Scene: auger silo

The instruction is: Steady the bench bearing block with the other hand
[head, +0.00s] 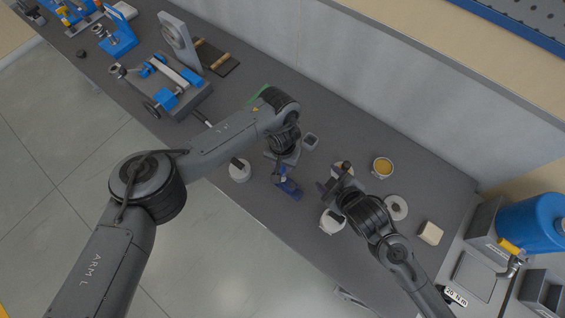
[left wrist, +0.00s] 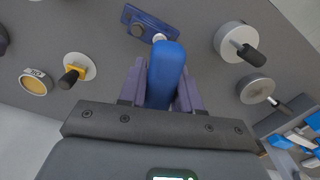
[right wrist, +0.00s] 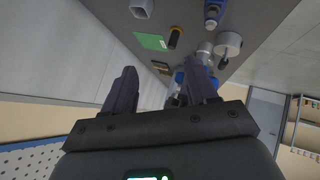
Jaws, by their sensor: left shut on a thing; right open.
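Blue also shows below the left gripper in the head view (head: 291,190). My right gripper (head: 329,188) is to the right of the left one, above the bench and apart from the blue block. Its fingers (right wrist: 160,90) are spread with nothing between them.
A white cylinder with a black handle (head: 239,173) stands left of the block. A cup with yellow contents (head: 382,167), a pale ring (head: 396,208) and a cream block (head: 430,233) lie to the right. A small square container (head: 310,141) sits behind. A blue-jawed vise (head: 172,85) stands further left.

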